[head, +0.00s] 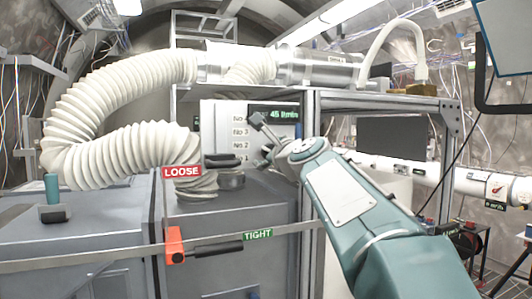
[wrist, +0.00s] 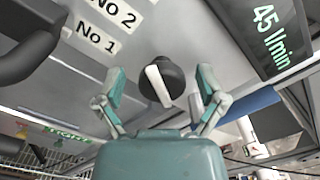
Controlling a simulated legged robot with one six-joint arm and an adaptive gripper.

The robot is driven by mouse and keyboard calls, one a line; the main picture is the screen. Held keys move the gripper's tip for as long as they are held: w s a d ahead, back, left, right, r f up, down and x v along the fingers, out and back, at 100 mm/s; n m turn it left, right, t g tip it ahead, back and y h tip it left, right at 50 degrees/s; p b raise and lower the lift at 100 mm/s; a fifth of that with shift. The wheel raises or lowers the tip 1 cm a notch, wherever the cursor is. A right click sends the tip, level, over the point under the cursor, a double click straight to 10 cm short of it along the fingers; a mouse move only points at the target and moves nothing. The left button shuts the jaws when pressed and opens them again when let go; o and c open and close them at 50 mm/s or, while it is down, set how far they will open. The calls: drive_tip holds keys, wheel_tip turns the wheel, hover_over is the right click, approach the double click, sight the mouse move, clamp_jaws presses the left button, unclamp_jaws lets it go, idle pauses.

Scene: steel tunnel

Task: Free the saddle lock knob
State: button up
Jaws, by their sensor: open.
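In the wrist view, a round black knob (wrist: 174,76) with a white pointer bar sits on a pale panel, right of the "No 1" and "No 2" labels. My gripper (wrist: 159,88) is open, with one finger on each side of the knob in the picture; I cannot tell whether they touch it. In the head view, my gripper (head: 264,140) is in front of the label panel and hides the knob. A red block with a black handle (head: 218,249) sits on a grey bar between the LOOSE (head: 181,171) and TIGHT (head: 258,234) signs. No label names the saddle lock knob.
A teal-topped post (head: 52,188) stands at far left. A display (head: 274,114) reads 45 l/min. A metal frame post (head: 308,200) stands beside my arm.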

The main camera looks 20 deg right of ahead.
drive_tip(key=c, duration=1.2)
drive_tip(key=shift+o, duration=0.3)
drive_tip(key=shift+n, duration=0.4)
drive_tip(key=n, duration=0.3)
drive_tip(key=shift+f+n, duration=0.2)
drive_tip(key=shift+n, duration=0.2)
drive_tip(key=n, duration=0.5)
drive_tip(key=shift+f, duration=0.1)
drive_tip(key=n, duration=0.6)
drive_tip(key=shift+f, duration=0.15)
drive_tip(key=n, duration=0.5)
drive_tip(key=shift+d, duration=0.1)
drive_tip(key=shift+f, duration=0.1)
